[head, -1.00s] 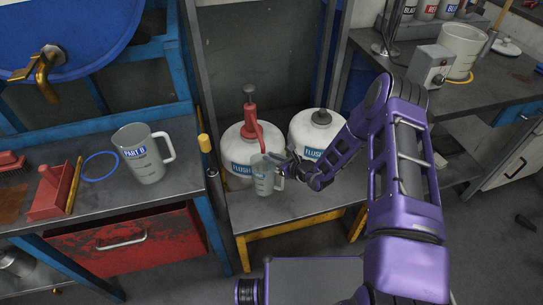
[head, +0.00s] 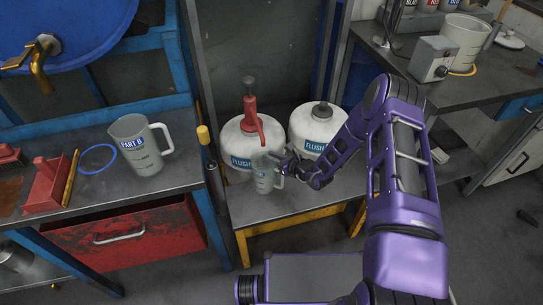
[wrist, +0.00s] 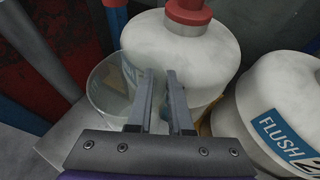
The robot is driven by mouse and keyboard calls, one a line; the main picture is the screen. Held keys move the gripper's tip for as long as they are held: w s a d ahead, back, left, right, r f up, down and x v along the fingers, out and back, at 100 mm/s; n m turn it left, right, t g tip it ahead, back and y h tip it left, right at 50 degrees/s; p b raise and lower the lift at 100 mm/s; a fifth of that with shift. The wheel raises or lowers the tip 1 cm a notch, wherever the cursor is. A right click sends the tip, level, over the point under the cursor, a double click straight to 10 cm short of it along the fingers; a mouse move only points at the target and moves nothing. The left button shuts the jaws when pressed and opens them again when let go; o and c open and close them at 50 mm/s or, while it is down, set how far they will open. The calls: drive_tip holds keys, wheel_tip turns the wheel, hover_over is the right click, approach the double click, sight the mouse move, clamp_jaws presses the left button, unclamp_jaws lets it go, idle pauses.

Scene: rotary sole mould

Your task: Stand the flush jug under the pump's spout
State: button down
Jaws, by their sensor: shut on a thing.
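The flush jug (head: 264,178) is a small translucent jug with a blue label, at the front of the low shelf under the red pump's spout (head: 262,140). The pump (head: 249,108) tops a white flush drum (head: 237,147). My gripper (head: 283,165) is at the jug's right side, shut on its handle. In the wrist view the jug (wrist: 108,92) looks upright, left of my gripper's fingers (wrist: 163,75), with the drum (wrist: 185,50) just behind. I cannot tell whether the jug's base touches the shelf.
A second white flush drum (head: 316,126) stands to the right, close to my arm. A grey PART B jug (head: 139,150) is on the left bench. A yellow-topped post (head: 204,136) stands left of the shelf. The shelf's front is clear.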

drive_tip(key=shift+f, duration=0.25)
drive_tip(key=c, duration=0.8)
unclamp_jaws()
drive_tip(key=shift+o, duration=0.2)
drive_tip(key=shift+w+d, duration=0.1)
drive_tip(key=p+v, duration=0.2)
drive_tip(key=v, duration=1.5)
drive_tip(key=shift+s+r, duration=0.15)
drive_tip(key=shift+s, duration=0.1)
